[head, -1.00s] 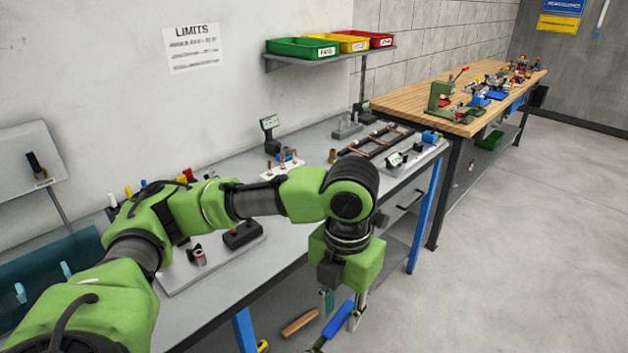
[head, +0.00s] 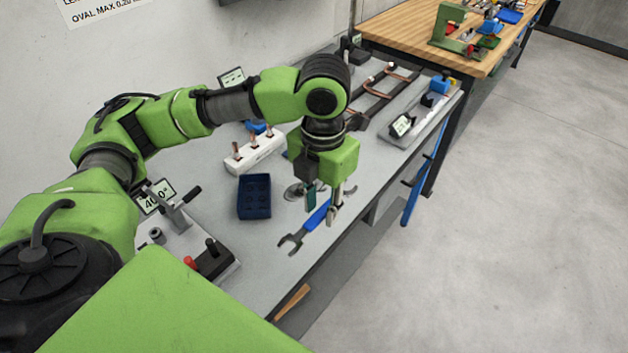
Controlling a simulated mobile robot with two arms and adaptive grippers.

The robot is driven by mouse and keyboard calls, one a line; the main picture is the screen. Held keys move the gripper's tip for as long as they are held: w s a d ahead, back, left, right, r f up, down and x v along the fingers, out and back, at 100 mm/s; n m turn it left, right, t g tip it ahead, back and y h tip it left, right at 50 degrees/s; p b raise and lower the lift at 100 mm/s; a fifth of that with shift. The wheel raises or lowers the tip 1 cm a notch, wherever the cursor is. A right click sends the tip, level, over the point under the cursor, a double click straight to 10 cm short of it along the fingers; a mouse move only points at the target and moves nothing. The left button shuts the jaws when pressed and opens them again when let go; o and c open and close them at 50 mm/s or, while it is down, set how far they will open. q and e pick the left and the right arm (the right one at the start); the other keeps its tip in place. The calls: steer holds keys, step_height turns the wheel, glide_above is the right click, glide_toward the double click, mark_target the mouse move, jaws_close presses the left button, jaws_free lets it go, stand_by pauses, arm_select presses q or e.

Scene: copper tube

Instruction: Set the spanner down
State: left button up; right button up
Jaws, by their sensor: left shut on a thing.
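The spanner has a blue handle (head: 316,217) and a dark grey open jaw (head: 290,243) that points to the lower left. My left gripper (head: 323,209) points down over the front part of the grey workbench (head: 226,262) and is shut on the spanner's handle. Part of the handle is hidden by the fingers. I cannot tell whether the spanner touches the bench top or hangs just above it. My right gripper is not in view.
A round metal disc (head: 296,192) sits close to the gripper. The bench's front edge is near on the right.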

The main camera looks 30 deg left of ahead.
arm_select(q)
steer(key=w+a+f+p, duration=0.1)
steer(key=w+f, duration=0.1)
steer(key=w, duration=0.1)
steer(key=w+a+f+p, duration=0.1)
steer(key=w+a+f, duration=0.1)
steer(key=w+f, duration=0.1)
steer(key=w+a+f+p, duration=0.1)
steer(key=w+f, duration=0.2)
steer(key=w, duration=0.1)
steer(key=shift+w+a, duration=0.15)
steer(key=shift+w+a+f, duration=0.15)
steer(key=shift+w+f, duration=0.2)
steer(key=shift+f, duration=0.1)
step_height(320, 180, down, 3)
steer(key=shift+w+a+p, duration=0.1)
steer(key=shift+p, duration=0.8)
steer(key=shift+f, duration=0.2)
steer(key=o, duration=1.2)
steer(key=shift+f, duration=0.1)
